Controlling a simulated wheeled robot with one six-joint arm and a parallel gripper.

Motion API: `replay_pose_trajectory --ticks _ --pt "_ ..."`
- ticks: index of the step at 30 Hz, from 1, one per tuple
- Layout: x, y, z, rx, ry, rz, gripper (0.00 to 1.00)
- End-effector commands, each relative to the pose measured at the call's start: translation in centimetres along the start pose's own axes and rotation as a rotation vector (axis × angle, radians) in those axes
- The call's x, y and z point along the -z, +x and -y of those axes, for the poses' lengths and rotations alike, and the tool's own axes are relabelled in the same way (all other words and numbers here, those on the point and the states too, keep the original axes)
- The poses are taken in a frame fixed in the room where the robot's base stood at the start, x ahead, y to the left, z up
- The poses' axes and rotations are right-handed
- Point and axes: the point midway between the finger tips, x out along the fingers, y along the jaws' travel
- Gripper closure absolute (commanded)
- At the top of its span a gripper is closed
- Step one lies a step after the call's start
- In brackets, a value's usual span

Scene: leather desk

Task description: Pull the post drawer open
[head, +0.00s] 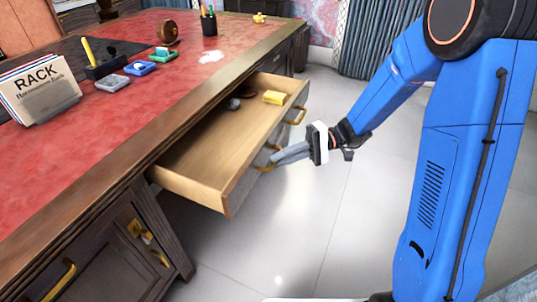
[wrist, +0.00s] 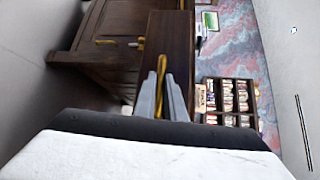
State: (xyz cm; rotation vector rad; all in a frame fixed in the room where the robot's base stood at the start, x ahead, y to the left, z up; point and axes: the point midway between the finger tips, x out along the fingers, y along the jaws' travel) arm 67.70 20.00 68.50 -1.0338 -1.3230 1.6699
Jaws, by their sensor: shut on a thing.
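The post drawer (head: 185,165) is the wide wooden drawer in the desk's front. In the head view it stands well out from the desk, its pale inside showing. A small yellow block (head: 273,98) and a few dark round items (head: 234,103) lie at its far end. My gripper (head: 274,157) is at the drawer's front, shut on a brass handle (head: 265,168). In the wrist view the two grey fingers (wrist: 161,82) close on either side of the brass bar (wrist: 162,66). The fingers hide part of the handle.
The red leather desk top (head: 130,120) holds a rack of cards (head: 40,92), stamps (head: 140,68) and a pen cup (head: 209,25). A cabinet door with brass fittings (head: 140,232) is below left. The pale floor (head: 300,220) in front of the drawer is clear.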

Motion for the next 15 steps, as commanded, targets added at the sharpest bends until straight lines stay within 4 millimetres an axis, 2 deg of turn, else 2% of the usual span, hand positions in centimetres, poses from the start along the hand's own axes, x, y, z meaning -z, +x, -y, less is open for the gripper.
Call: replay_pose_trajectory --ticks 6,15 --pt "-1.09 -1.09 -0.34 0.0 0.002 -0.001 1.0" --pt "-1.26 -1.23 -0.39 -0.001 0.001 0.0 1.0"
